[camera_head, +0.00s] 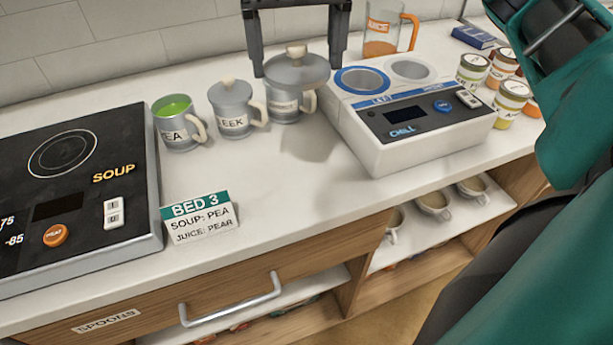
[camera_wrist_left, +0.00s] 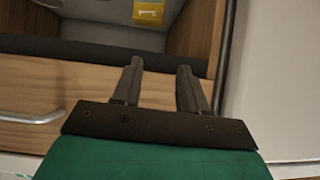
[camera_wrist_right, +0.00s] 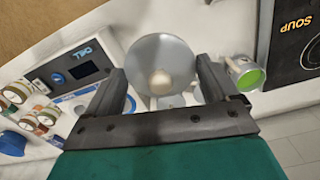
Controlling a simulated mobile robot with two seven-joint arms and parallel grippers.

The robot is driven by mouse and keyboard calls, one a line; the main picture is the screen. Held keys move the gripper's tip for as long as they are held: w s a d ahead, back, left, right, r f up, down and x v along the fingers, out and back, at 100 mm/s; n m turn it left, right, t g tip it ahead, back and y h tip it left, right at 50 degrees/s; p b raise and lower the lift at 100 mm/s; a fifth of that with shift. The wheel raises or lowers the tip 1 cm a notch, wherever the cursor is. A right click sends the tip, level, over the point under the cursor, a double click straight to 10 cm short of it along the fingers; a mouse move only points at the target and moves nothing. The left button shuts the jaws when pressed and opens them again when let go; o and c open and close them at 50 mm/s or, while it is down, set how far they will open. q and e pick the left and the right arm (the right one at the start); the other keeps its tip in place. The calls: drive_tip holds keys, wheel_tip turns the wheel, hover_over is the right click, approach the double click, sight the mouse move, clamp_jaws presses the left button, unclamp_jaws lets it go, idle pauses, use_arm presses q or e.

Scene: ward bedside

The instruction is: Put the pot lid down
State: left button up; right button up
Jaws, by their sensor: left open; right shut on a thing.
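My right gripper (camera_head: 298,72) is shut on the grey pot lid (camera_head: 297,70), a round disc with a pale knob. The lid also shows between the fingers in the right wrist view (camera_wrist_right: 160,58). It appears above the third pot (camera_head: 284,107) and hides its top; I cannot tell the gap. The PEA pot (camera_head: 180,135) is open, with green soup inside, at the left of the row. The LEEK pot (camera_head: 231,118) stands between them with its own lid on. My left gripper (camera_wrist_left: 160,68) is open and empty, near the wooden cabinet front; it is outside the head view.
A black SOUP hob (camera_head: 85,190) fills the left. A white two-well warmer (camera_head: 420,125) stands right of the pots. The BED 3 card (camera_head: 200,218) is at the front. Jars (camera_head: 511,100) and a jug (camera_head: 382,30) are behind right.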

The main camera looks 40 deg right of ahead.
drive_tip(key=b, duration=0.2)
hover_over(301, 180)
wheel_tip(301, 180, down, 5)
drive_tip(key=shift+f, duration=0.2)
wheel_tip(301, 180, down, 9)
drive_tip(key=shift+d+b, duration=0.1)
drive_tip(key=shift+b, duration=0.2)
wheel_tip(301, 180, down, 4)
drive_tip(key=shift+f, duration=0.55)
use_arm(q)
drive_tip(key=shift+w+d+f+h, duration=0.35)
drive_tip(key=shift+d+f, duration=0.2)
drive_tip(key=shift+f, duration=0.25)
use_arm(e)
drive_tip(key=shift+f+b, duration=0.2)
drive_tip(key=shift+b, duration=0.3)
drive_tip(key=o, duration=0.8)
drive_tip(key=shift+c, duration=0.2)
use_arm(q)
drive_tip(key=shift+d+f, duration=0.1)
drive_tip(key=shift+f, duration=0.1)
